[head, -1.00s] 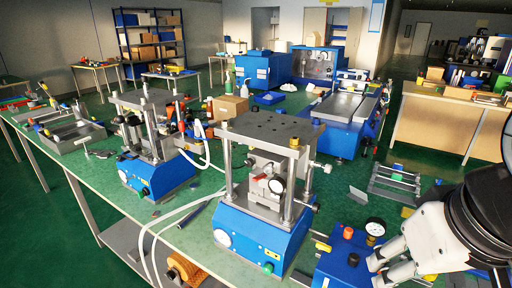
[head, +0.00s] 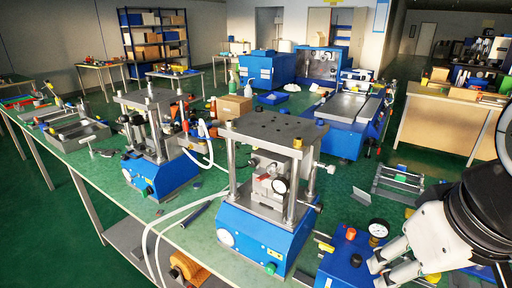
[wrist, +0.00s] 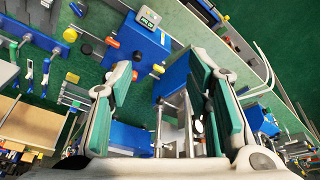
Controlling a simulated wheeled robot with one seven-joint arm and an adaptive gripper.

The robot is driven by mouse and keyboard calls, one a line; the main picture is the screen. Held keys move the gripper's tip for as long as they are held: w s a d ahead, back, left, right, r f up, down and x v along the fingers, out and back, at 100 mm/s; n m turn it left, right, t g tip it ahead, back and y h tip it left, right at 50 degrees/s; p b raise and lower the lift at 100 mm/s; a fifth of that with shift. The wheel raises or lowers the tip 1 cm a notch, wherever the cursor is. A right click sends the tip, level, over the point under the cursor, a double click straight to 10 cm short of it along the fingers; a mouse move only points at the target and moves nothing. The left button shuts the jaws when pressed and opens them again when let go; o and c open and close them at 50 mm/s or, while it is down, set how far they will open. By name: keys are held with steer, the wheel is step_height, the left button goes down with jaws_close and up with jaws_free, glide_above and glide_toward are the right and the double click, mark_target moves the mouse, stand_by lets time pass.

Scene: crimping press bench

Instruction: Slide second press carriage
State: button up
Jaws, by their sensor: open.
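Two blue-based presses stand on the green bench in the head view. I cannot tell which one counts as second. My gripper (head: 388,266) is at the lower right, apart from both presses. The wrist view shows its green-padded fingers (wrist: 165,85) spread wide and empty, with a blue-and-steel press (wrist: 175,78) beyond them.
A blue control box (head: 345,262) with a gauge stands below my gripper. White hoses (head: 165,222) loop beside the nearer press. A cardboard box (head: 234,107) and a metal rack (head: 398,184) are farther back. Some bench is bare between the nearer press and the rack.

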steer(key=n, duration=0.2)
steer(key=m+t+h+p, duration=0.9)
steer(key=m+t+h, duration=0.15)
steer(key=m, duration=1.65)
glide_toward(272, 158)
steer(key=s+a+f, duration=0.2)
steer(key=s+a, duration=0.1)
steer(key=a, duration=0.4)
steer(key=p+x, duration=0.1)
steer(key=x, duration=1.2)
steer(key=shift+w+a+r+t+y, duration=0.25)
steer(key=shift+w+t+y, duration=0.1)
steer(key=shift+w+y, duration=0.1)
steer(key=shift+c, duration=0.2)
jaws_close()
